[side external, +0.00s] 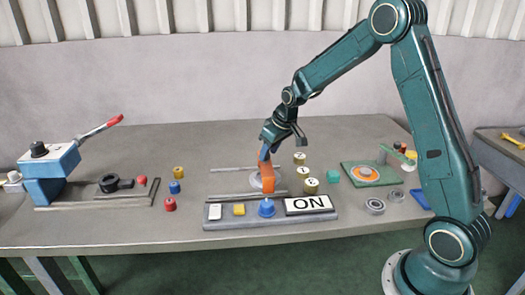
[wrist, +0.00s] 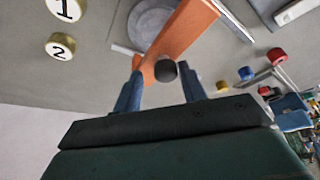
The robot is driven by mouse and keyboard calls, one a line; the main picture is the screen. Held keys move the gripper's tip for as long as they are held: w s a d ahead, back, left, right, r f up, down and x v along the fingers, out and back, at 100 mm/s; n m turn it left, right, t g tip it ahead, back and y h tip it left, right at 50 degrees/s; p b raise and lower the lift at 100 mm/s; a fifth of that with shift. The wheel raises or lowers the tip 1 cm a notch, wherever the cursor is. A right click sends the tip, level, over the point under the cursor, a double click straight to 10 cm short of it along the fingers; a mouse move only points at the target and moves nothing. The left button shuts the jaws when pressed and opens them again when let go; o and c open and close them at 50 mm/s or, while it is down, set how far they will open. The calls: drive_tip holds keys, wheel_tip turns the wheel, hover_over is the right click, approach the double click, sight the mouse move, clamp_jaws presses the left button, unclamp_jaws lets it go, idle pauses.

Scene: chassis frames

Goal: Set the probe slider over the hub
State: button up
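The orange probe slider (side external: 268,178) stands between two thin rails near the middle of the table. In the wrist view it is a long orange bar (wrist: 180,38) with a dark round knob (wrist: 166,71) at its near end. A grey round disc (wrist: 150,22), which looks like the hub, lies beside and partly under the bar. It is mostly hidden behind the slider in the side view (side external: 257,181). My gripper (wrist: 162,78) is at the knob, its blue fingers on either side with gaps showing. In the side view my gripper (side external: 264,153) is at the slider's top.
In front is a grey panel (side external: 235,223) with an ON plate (side external: 308,205), a blue button (side external: 266,208), and yellow and white ones. Numbered round pieces (side external: 311,186) stand close on the right. A green board (side external: 387,177) lies farther right. A blue lever device (side external: 52,165) stands far left.

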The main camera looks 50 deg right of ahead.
drive_tip(key=shift+o, duration=0.2)
drive_tip(key=shift+w+a, duration=0.1)
drive_tip(key=shift+a, duration=0.05)
drive_tip(key=shift+r, duration=0.1)
drive_tip(key=shift+r, duration=0.2)
drive_tip(key=v, duration=1.3)
drive_tip(key=shift+s, duration=0.25)
